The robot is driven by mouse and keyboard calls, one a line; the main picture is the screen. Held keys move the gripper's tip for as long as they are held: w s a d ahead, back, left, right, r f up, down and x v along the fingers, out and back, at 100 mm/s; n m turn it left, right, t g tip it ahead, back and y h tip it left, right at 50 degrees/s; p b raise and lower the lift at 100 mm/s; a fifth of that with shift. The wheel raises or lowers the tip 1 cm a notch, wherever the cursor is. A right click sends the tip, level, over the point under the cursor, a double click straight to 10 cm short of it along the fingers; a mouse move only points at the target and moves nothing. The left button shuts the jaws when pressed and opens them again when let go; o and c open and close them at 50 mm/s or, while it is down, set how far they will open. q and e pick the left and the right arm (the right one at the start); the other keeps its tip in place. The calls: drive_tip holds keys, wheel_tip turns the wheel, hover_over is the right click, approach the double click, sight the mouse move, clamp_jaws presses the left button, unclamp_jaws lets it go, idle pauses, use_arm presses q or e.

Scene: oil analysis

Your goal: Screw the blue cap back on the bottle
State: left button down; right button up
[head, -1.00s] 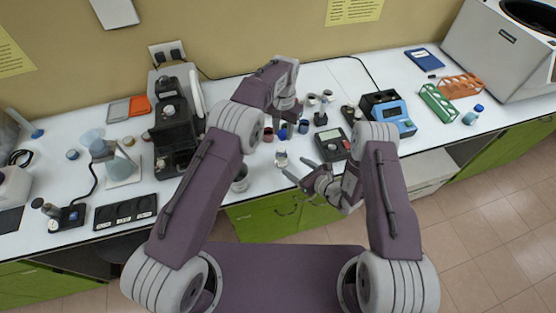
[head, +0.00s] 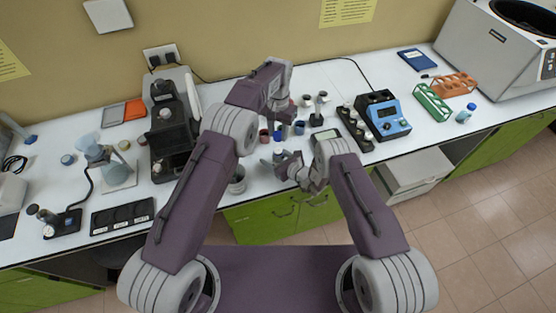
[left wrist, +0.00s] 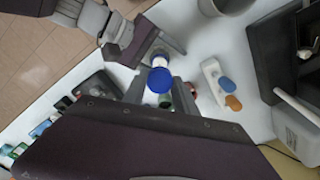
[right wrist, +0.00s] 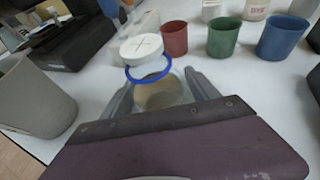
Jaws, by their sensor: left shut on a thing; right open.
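The blue cap (left wrist: 159,80) is between the fingertips of my left gripper (left wrist: 159,92), which is shut on it; in the head view the cap (head: 277,135) shows under that gripper, held above the table. The bottle (right wrist: 162,96), clear with pale contents and a blue ring at its neck, stands between the two spread fingers of my right gripper (right wrist: 162,97). The right gripper is open and low at the table's front.
Red (right wrist: 174,38), green (right wrist: 224,36) and blue (right wrist: 284,37) cups stand behind the bottle. A grey beaker (right wrist: 38,98) is left of it. A black instrument (head: 172,140) stands further left. A blue meter (head: 387,115) is to the right.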

sight(278, 141)
clamp_jaws()
use_arm(q)
drive_tip(key=shift+f, duration=2.55)
drive_tip(key=shift+f, duration=0.1)
drive_tip(key=shift+f, duration=0.75)
drive_tip(key=shift+f, duration=0.6)
